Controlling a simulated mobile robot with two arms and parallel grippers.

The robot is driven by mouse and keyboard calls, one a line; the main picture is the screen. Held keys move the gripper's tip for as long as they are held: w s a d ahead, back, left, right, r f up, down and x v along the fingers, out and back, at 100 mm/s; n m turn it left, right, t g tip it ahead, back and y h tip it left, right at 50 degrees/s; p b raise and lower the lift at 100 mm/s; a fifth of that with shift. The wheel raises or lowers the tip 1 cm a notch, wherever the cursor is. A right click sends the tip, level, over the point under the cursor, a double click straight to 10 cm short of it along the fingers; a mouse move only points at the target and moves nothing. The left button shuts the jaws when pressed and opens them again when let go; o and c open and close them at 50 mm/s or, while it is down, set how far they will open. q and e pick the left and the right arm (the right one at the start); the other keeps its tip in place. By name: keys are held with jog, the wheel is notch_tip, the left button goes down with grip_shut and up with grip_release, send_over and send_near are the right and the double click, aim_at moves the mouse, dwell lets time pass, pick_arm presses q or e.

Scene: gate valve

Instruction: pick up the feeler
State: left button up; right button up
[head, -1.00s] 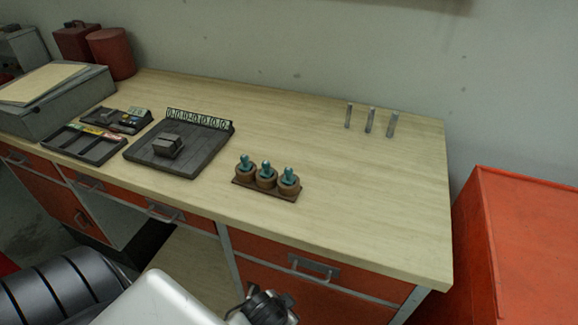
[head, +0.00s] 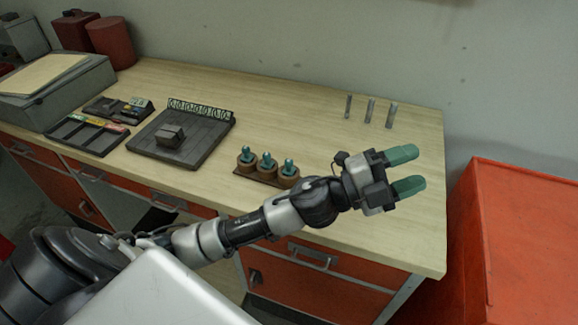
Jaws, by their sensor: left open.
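Three thin upright grey metal pieces stand in a row at the back right of the bench: the left one (head: 348,106), the middle one (head: 370,109) and the right one (head: 391,116). I cannot tell for sure which thing is the feeler. Three teal-topped pieces in round brown holders (head: 267,165) stand on a small dark base near the front edge. My left gripper (head: 412,170) is open and empty, with teal fingertips, over the right part of the bench. It is in front of the metal pieces, apart from them. My right gripper is out of view.
A dark tray with a grey block (head: 171,135) and a row of rings stands left of centre. A compartment tray (head: 87,136) and a grey case (head: 52,97) are further left. An orange cabinet (head: 520,240) stands beyond the bench's right edge. The bench (head: 290,112) is bare at the back middle.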

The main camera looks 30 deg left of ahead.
pick_arm(q)
jog(key=d+f+m+g+h, duration=0.1)
jog(key=d+f+m+g, duration=0.1)
jog(key=m+g, duration=0.85)
jog(key=m+g+y, duration=0.2)
jog(key=g+y, duration=0.2)
jog(key=y, duration=1.4)
send_near(289, 160)
jog(key=shift+w, duration=0.2)
notch_tip(289, 160, down, 5)
jog(key=shift+r+p, duration=0.1)
jog(key=shift+p, duration=0.7)
jog(key=shift+s+f+p, duration=0.1)
jog(key=shift+f+p, duration=0.4)
notch_tip(289, 160, down, 4)
jog(key=shift+s+r+p, duration=0.1)
jog(key=shift+r+p, duration=0.05)
jog(key=shift+p, duration=0.65)
jog(key=shift+f, duration=0.4)
jog(key=shift+c, duration=0.5)
grip_shut()
